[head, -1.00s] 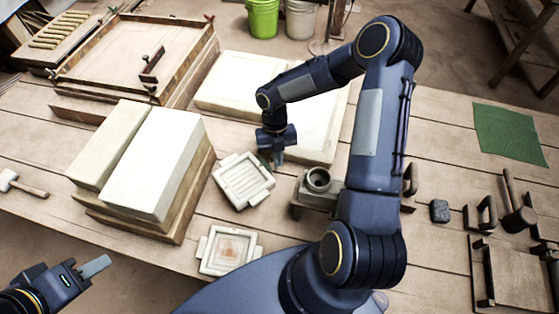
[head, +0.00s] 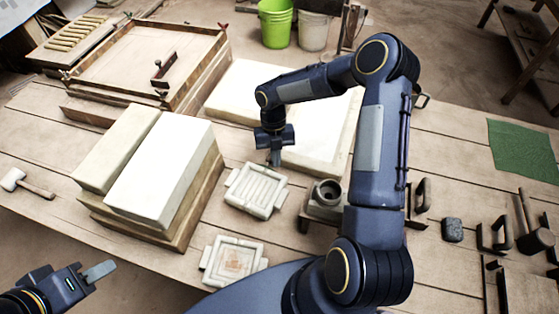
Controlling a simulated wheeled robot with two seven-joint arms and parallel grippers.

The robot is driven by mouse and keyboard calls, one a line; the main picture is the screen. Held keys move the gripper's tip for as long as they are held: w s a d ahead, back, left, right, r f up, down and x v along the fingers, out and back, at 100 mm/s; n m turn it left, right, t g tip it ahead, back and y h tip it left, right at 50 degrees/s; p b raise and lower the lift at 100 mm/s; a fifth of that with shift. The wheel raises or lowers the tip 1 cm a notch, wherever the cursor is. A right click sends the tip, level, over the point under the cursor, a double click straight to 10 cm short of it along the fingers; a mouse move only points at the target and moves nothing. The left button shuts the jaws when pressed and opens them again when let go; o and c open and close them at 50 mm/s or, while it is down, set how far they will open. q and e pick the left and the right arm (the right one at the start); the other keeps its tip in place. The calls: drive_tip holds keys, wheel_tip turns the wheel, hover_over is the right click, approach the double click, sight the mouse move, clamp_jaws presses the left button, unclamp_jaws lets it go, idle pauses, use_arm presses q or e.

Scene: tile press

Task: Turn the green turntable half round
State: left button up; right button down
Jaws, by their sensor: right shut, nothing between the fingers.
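No green turntable can be clearly made out. A pale ribbed plaster mould (head: 256,190) with side lugs lies on the bench in the middle, and what is under it is hidden. My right gripper (head: 275,158) is shut and empty, pointing down at the mould's far edge. I cannot tell whether it touches. My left gripper (head: 99,271) is at the lower left, away from the mould; its finger gap cannot be judged.
White blocks (head: 160,170) stand left of the mould and a pale slab (head: 318,140) lies behind it. A second mould (head: 233,260) is nearer me. A grey cup-shaped part (head: 327,194) stands at right. A green sheet (head: 523,147) lies far right.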

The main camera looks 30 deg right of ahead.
drive_tip(key=shift+w+a+n, duration=0.35)
drive_tip(key=shift+w+n, duration=0.25)
drive_tip(key=shift+w+r, duration=0.1)
idle(0.5)
drive_tip(key=b+v, duration=0.1)
drive_tip(key=v, duration=0.6)
drive_tip(key=shift+a+r, duration=0.15)
drive_tip(key=shift+r, duration=0.15)
drive_tip(key=shift+w, duration=0.1)
